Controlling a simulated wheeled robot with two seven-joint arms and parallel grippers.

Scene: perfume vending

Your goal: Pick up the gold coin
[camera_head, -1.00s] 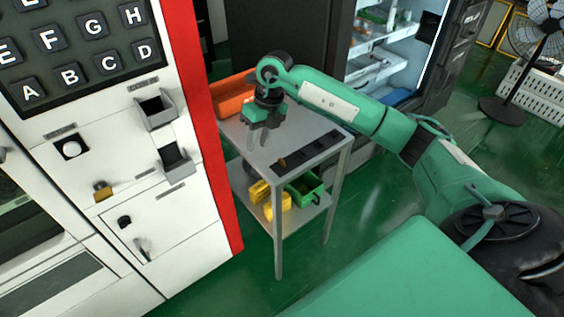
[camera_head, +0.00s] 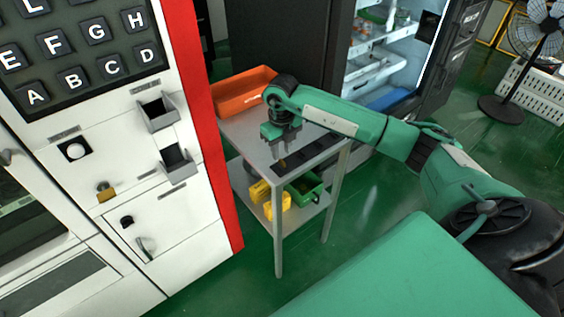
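My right gripper (camera_head: 271,156) points down over the grey table (camera_head: 240,130), near the left end of a dark slotted tray (camera_head: 308,154) on the tabletop. Its fingers look apart, with nothing visible between them. I cannot make out a gold coin; it may be too small to see or hidden by the gripper. My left gripper is not in view.
An orange bin (camera_head: 243,92) stands at the table's back left. The lower shelf holds yellow bins (camera_head: 277,199) and a green bin (camera_head: 306,188). The white and red vending machine (camera_head: 90,180) stands close on the left. An open fridge (camera_head: 385,60) is behind.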

